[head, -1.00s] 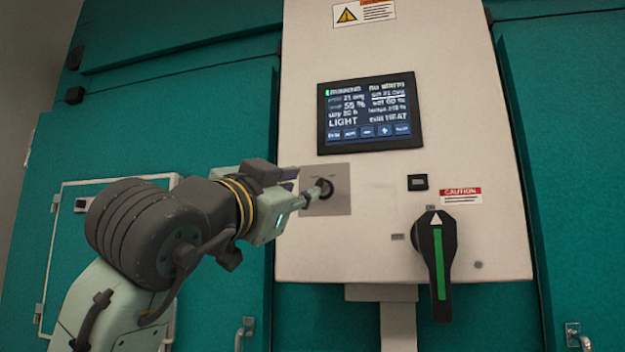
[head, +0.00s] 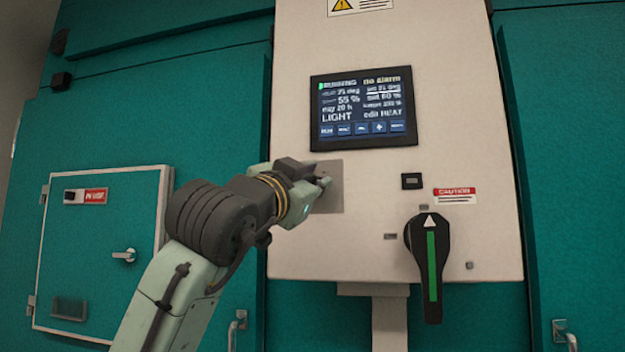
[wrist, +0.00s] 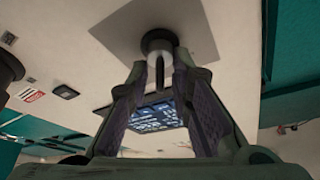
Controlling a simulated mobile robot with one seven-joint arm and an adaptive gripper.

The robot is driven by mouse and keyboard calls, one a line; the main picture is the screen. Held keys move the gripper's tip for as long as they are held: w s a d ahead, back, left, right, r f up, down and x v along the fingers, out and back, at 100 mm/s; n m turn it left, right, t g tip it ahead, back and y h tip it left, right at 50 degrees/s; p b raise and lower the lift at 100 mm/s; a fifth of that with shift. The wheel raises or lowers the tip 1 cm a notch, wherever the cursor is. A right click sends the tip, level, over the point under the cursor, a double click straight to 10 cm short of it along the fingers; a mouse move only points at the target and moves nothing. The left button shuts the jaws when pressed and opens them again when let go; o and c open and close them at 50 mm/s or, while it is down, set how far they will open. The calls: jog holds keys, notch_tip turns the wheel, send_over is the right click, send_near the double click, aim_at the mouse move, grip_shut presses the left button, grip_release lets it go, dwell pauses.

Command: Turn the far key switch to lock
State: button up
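The key switch (wrist: 158,40) is a round dark barrel on a grey square plate (head: 335,198) at the lower left of the white control panel. In the wrist view, a narrow dark key (wrist: 158,76) stands out from the barrel. My gripper (wrist: 160,72) is at the switch, with one finger on each side of the key. Gaps show between the key and the fingers, so it looks open around the key; contact cannot be made out. In the head view, my gripper (head: 323,183) covers the switch.
A lit screen (head: 363,109) is above the plate. A black rotary handle with a green stripe (head: 430,265) sticks out at lower right. A small black square fitting (head: 412,181) lies between them. A teal door with an in-use sign (head: 86,196) is at left.

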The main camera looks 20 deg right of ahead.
grip_shut()
jog(key=shift+f+n+b, duration=0.1)
jog(key=shift+n+b, duration=0.2)
jog(key=shift+n, duration=0.2)
jog(key=n+t+y+b, duration=0.1)
jog(key=n, duration=0.1)
jog(key=n+t+b, duration=0.1)
jog(key=n, duration=0.2)
jog(key=shift+y, duration=0.4)
jog(key=n+t+y, duration=0.1)
jog(key=n, duration=0.2)
jog(key=n+t+y+b, duration=0.1)
jog(key=n, duration=0.1)
jog(key=shift+n+y, duration=0.3)
jog(key=shift+n, duration=0.1)
jog(key=shift+w+a+n+t+y, duration=0.1)
jog(key=shift+n+t+y, duration=0.15)
jog(key=shift+n+y, duration=0.75)
jog(key=shift+a+n+t+y, duration=0.1)
jog(key=shift+n+t+y, duration=0.2)
jog(key=shift+n, duration=1.7)
jog(key=shift+o, duration=1.2)
grip_release()
